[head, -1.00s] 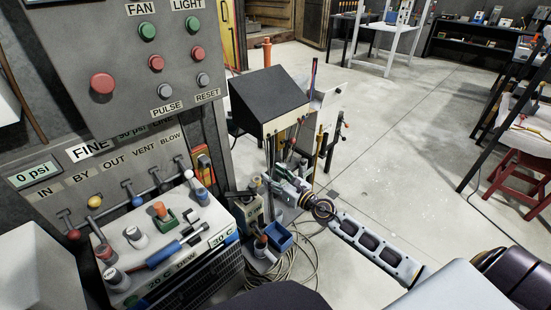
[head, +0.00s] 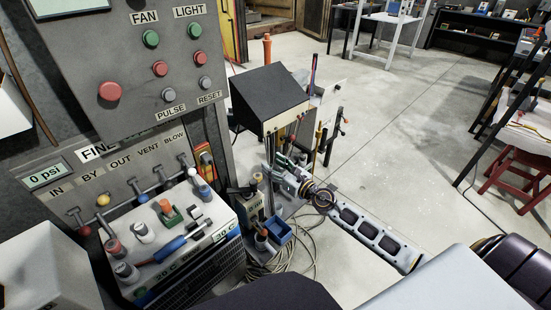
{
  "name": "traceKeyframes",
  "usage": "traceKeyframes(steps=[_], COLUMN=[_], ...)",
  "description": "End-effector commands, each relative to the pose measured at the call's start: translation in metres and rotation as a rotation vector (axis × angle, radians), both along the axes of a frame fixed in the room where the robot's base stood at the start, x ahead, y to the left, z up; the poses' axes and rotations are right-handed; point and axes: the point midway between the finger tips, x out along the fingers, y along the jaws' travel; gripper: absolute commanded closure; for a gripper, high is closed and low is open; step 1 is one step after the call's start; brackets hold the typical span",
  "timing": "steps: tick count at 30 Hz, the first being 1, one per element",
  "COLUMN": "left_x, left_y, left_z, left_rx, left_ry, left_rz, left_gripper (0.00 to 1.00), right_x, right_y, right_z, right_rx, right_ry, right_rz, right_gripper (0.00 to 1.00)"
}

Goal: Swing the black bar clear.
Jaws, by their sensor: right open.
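My right arm reaches in from the lower right. My right gripper (head: 280,170) is open at its end, in front of the black-topped console (head: 268,98) and beside the lower part of its stand. Its fingers are small and partly lost among the clutter. Thin upright rods with dark grips (head: 339,125) stand just right of the console, beyond my gripper. I cannot tell which dark piece is the black bar, and no bar shows clearly between the fingers. My left gripper is not in view.
The grey control panel (head: 120,75) and a valve box with a blue-handled tool (head: 178,247) fill the left. A blue bin (head: 278,231) and coiled cables (head: 300,262) lie below my gripper. A red stool (head: 515,180) stands at right. The middle floor is clear.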

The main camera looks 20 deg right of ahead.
Motion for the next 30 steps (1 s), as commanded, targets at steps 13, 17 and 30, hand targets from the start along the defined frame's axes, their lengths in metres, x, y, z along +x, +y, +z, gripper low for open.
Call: traceKeyframes(steps=[13, 17, 30], left_x=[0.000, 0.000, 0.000], left_y=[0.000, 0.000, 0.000], left_z=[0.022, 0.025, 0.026], left_rx=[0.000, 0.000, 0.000], left_ry=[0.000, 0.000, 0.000], left_rz=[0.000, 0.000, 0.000], left_gripper=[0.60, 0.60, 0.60], right_x=[0.000, 0.000, 0.000], right_y=[0.000, 0.000, 0.000], right_z=[0.022, 0.025, 0.025], right_rx=[0.000, 0.000, 0.001], right_ry=[0.000, 0.000, 0.000], right_rz=[0.000, 0.000, 0.000], right_gripper=[0.48, 0.48, 0.49])
